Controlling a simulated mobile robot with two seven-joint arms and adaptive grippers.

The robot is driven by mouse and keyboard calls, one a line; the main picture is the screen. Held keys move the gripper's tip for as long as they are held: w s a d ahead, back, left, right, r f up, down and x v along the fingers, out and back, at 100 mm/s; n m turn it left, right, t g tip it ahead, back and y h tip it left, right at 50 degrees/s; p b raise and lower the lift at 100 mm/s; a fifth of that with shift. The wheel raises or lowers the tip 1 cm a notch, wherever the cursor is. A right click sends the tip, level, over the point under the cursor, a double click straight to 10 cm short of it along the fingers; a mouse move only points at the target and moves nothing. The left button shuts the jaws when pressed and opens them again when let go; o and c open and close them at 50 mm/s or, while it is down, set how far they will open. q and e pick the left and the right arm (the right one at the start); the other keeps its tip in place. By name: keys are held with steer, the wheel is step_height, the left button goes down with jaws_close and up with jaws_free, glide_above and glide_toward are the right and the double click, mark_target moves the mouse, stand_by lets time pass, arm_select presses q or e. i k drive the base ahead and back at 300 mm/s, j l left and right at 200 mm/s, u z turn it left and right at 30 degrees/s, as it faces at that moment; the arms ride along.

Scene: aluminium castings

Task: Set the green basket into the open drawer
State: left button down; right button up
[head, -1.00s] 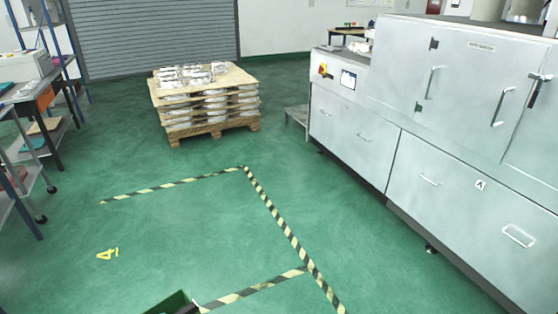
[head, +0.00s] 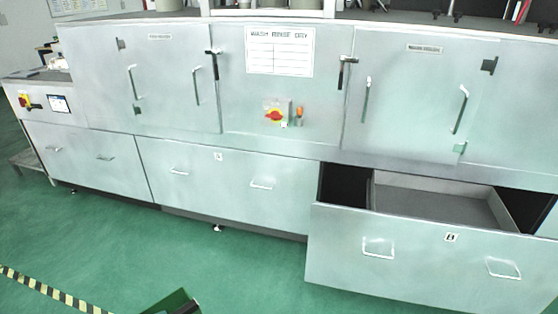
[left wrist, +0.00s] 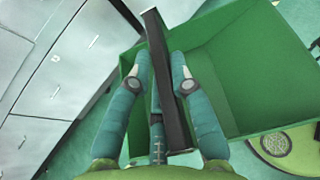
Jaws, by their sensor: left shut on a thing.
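The green basket (head: 178,301) shows only as a corner with a dark strip at the bottom edge of the head view. In the left wrist view the basket (left wrist: 245,75) fills the right side, and its inside looks empty where seen. My left gripper (left wrist: 163,65) is shut on the basket's dark handle bar, one finger on each side. The open drawer (head: 425,262) juts out at the lower right of the head view, to the right of the basket. Its inside shows a dark part at the left and a grey-floored part (head: 440,205). My right gripper is not in view.
The long grey cabinet (head: 90,160) has closed drawers and upper doors with projecting handles. Green floor (head: 120,250) is clear in front. Striped floor tape (head: 40,287) lies at the lower left.

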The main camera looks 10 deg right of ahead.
mark_target(435, 215)
steer(key=i+l+z, duration=0.3)
steer(key=l+z, duration=0.2)
steer(key=i+l+z, duration=0.3)
steer(key=z, duration=0.2)
steer(key=i+l+z, duration=0.15)
steer(key=i+z, duration=0.35)
steer(key=i+l, duration=0.1)
steer(key=i, duration=0.5)
steer(key=i+l+z, duration=0.1)
steer(key=i, duration=0.55)
